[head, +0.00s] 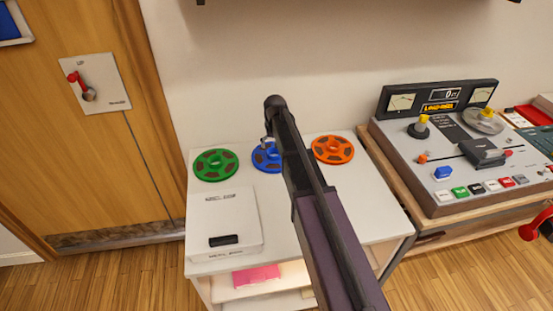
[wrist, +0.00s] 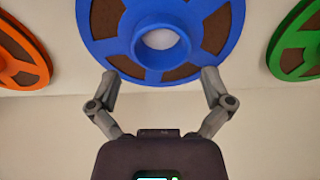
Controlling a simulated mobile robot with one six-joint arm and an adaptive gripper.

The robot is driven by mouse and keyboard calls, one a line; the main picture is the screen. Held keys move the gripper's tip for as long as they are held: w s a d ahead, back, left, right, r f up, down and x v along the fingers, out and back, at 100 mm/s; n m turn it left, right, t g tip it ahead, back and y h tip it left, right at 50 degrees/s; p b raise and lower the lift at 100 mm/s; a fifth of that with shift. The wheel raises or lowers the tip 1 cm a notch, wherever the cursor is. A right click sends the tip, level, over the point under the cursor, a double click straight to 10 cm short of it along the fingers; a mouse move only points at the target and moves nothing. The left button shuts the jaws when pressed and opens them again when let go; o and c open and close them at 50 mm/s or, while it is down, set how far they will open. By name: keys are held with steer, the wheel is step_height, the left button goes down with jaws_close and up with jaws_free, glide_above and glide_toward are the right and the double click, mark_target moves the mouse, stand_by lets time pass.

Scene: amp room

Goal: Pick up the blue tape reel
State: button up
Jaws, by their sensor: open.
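The blue tape reel (head: 266,157) lies on the white cabinet top between a green reel and an orange reel, partly hidden by my arm in the head view. In the wrist view the blue reel (wrist: 158,75) fills the top middle, with its pale hub hole showing. My gripper (wrist: 157,75) is open, its two grey fingers apart. The fingertips show at the lower left and lower right of the reel's rim. Nothing is held between them. I cannot tell whether they touch the reel. In the head view the fingers are mostly hidden by my arm.
The green reel (head: 215,164) is left and the orange reel (head: 333,149) right on the white cabinet (head: 285,220). A white box (head: 225,210) with a black label sits in front of the green reel. A control console (head: 450,160) stands right; a wooden door (head: 95,150) is left.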

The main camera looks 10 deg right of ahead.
mark_target(274, 151)
steer(key=shift+w+f+b, duration=0.15)
steer(key=shift+f+b, duration=1.45)
steer(key=shift+f, duration=0.3)
steer(key=c, duration=1)
steer(key=shift+r, duration=0.15)
step_height(274, 151, up, 3)
steer(key=p, duration=0.3)
steer(key=shift+r+p, duration=0.2)
steer(key=shift+p, duration=0.15)
steer(key=s+d, duration=0.2)
steer(key=s, duration=0.3)
steer(key=s+d+r+p, duration=0.1)
steer(key=s+d, duration=0.1)
steer(key=s, duration=0.3)
steer(key=s+d, duration=0.2)
steer(key=s, duration=0.2)
steer(key=shift+s+d+r, duration=0.1)
steer(key=shift+s+r, duration=0.1)
steer(key=shift+s, duration=0.2)
